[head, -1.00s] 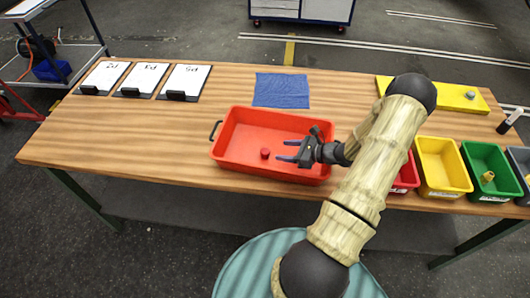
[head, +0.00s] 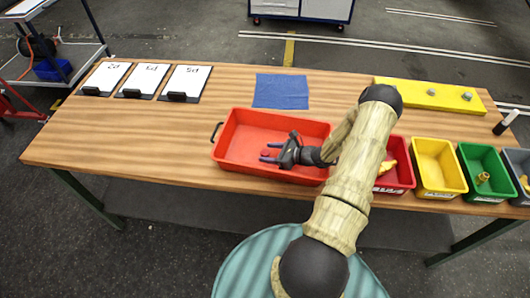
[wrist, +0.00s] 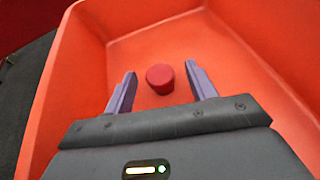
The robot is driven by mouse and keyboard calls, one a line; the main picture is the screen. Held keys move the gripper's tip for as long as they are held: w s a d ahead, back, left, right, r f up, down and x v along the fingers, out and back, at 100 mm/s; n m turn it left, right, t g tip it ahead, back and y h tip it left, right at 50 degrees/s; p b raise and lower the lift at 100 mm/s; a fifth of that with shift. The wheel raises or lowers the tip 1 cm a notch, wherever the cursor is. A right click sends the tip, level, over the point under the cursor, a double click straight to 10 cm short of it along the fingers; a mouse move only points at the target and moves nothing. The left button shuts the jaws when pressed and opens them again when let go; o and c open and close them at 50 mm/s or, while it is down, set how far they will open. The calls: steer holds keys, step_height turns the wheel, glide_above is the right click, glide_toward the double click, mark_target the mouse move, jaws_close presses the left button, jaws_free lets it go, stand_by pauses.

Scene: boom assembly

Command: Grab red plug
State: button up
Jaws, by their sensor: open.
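The red plug (wrist: 160,78) is a small, dark red cylinder on the floor of the orange-red tray (head: 237,165). In the wrist view it lies between and just beyond the tips of my gripper (wrist: 160,80), apart from both fingers. My gripper is open and empty, with its two purple fingers inside the tray. In the head view my gripper (head: 266,153) is low over the tray, and the plug (head: 267,153) shows only faintly by the fingertips.
Red (head: 397,180), yellow (head: 438,163) and green (head: 487,168) bins stand right of the tray. A blue cloth (head: 281,90) lies behind it. Clipboards (head: 140,80) lie at the back left. The tabletop left of the tray is clear.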

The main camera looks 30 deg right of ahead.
steer(key=shift+w+a+f, duration=0.15)
steer(key=shift+w+a, duration=0.15)
steer(key=shift+s, duration=0.15)
steer(key=shift+d, duration=0.15)
steer(key=c, duration=1.1)
